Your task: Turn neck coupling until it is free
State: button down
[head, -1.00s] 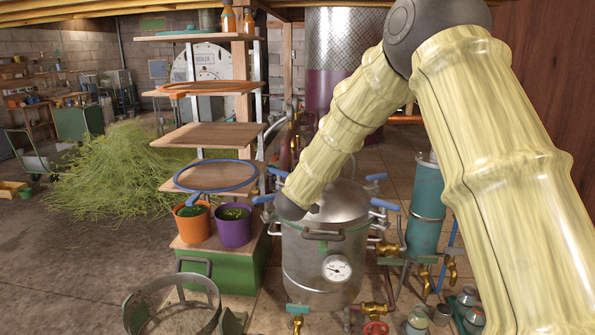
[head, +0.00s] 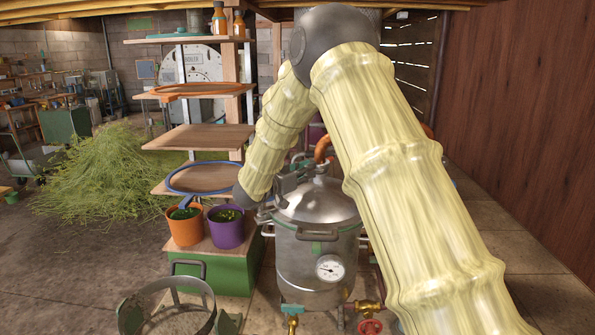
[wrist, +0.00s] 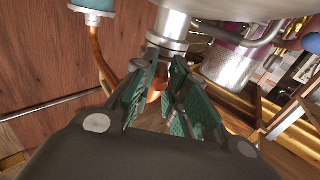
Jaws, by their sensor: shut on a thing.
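The still pot (head: 317,250) stands in the middle of the head view, with a domed lid (head: 318,205) and a round gauge. A copper pipe (head: 322,150) curves above the lid. My gripper (head: 308,168) is at the neck over the lid. In the wrist view its green-padded fingers (wrist: 165,62) are shut on the neck coupling, a silvery collar (wrist: 168,43) on the metal neck. Copper (wrist: 155,96) shows between the fingers. The pads hide part of the coupling, and its threads cannot be seen.

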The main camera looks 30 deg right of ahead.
jog(key=c, duration=1.4)
grip_release()
jog(key=shift+w+f, duration=0.15)
jog(key=shift+w, duration=0.1)
jog(key=shift+s+a, duration=0.25)
jog(key=shift+a, duration=0.2)
jog(key=v, duration=1.1)
jog(key=shift+a, duration=0.15)
